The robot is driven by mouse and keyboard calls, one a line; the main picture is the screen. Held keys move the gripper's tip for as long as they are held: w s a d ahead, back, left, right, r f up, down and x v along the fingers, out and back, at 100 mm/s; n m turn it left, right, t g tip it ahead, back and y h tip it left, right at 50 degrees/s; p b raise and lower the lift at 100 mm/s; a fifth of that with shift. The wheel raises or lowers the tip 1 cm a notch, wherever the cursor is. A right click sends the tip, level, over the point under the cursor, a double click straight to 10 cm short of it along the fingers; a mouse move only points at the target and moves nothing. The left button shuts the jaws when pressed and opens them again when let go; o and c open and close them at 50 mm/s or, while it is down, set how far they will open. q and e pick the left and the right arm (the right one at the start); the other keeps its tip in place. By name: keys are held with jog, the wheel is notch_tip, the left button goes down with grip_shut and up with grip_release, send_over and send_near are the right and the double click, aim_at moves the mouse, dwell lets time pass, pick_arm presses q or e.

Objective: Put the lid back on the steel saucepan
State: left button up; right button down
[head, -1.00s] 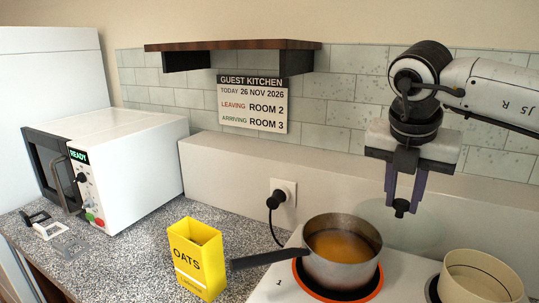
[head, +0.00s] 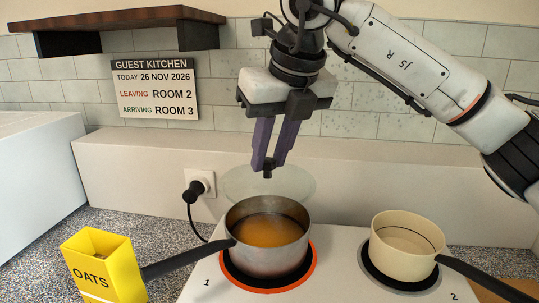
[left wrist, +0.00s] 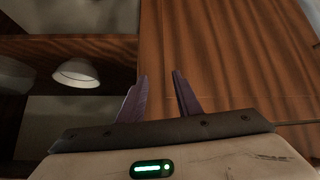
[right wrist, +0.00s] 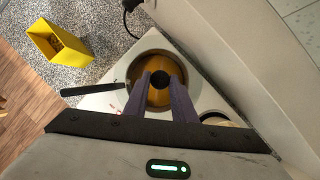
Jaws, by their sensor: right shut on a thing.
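The steel saucepan (head: 268,262) stands on the left hob ring, open, with orange-brown contents and its black handle pointing left. My right gripper (head: 267,165) is shut on the black knob of the clear glass lid (head: 297,186). It holds the lid above the pan, apart from the rim; the lid looks roughly level. In the right wrist view, the knob (right wrist: 160,80) sits between the fingertips, over the pan's contents. The glass is so clear there that its edge is hard to tell. My left gripper (left wrist: 161,95) is open and empty, facing brown wood, and not in the head view.
A cream pan (head: 400,262) stands on the right ring, its black handle pointing right. The yellow oats box (head: 105,270) is by the saucepan handle's end. A plug and socket (head: 198,186) and a pale ledge (head: 130,165) lie behind. A wooden shelf (head: 115,22) hangs upper left.

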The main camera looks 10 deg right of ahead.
aim_at(271, 179)
notch_tip(271, 179, down, 4)
jog(key=b, duration=0.3)
jog(key=shift+f, duration=0.25)
jog(key=shift+f+b, duration=0.35)
jog(key=shift+b, duration=0.05)
jog(key=shift+f, duration=0.15)
jog(key=shift+f+b, duration=0.15)
jog(key=shift+b, duration=0.15)
jog(key=shift+f+b, duration=0.6)
jog(key=shift+f, duration=0.15)
dwell(0.3)
